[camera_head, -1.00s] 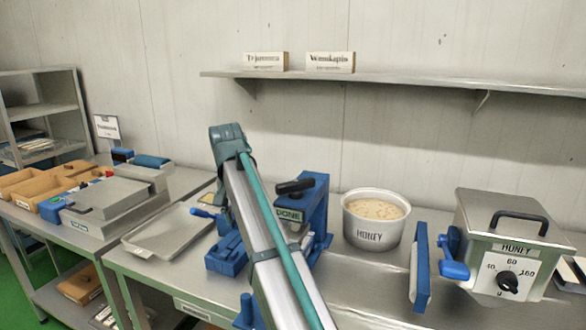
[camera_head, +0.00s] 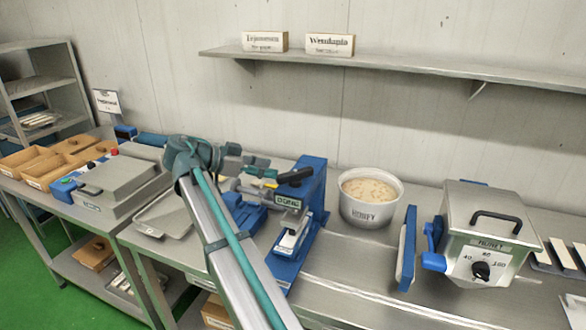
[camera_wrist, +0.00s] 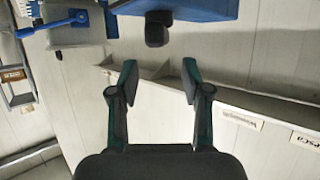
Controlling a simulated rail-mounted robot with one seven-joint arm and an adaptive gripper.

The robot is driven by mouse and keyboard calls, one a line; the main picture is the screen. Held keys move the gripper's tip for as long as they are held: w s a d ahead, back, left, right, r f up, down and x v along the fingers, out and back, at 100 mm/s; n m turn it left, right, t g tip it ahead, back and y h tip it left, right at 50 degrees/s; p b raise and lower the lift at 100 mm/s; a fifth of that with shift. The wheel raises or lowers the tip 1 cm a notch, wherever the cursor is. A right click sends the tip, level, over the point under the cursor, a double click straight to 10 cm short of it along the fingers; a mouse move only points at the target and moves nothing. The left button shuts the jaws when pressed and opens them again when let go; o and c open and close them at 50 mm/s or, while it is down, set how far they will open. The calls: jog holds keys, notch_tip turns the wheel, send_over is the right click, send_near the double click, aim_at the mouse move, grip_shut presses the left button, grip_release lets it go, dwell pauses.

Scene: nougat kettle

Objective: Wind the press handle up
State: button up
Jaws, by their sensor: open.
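The blue press (camera_head: 313,190) stands on the bench near the middle of the head view, with a "DONE" label on its front. Its black handle (camera_head: 296,175) sticks out at the top towards the left. In the wrist view the handle (camera_wrist: 157,28) shows as a dark block at the top edge, against the blue press body (camera_wrist: 180,8). My gripper (camera_head: 262,171) is just left of the handle. In the wrist view its two fingers (camera_wrist: 160,75) are apart with nothing between them, and the handle lies beyond the tips. My arm hides part of the press's lower left.
A wall shelf (camera_head: 400,72) with two signs runs behind. A metal tray (camera_head: 160,215) and a grey lidded machine (camera_head: 115,187) are at left.

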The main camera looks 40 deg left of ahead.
aim_at(290, 172)
jog(key=p+x, duration=0.2)
jog(key=x, duration=0.6)
jog(key=shift+w+d+f, duration=0.15)
jog(key=shift+w+f, duration=0.05)
jog(key=shift+w, duration=0.1)
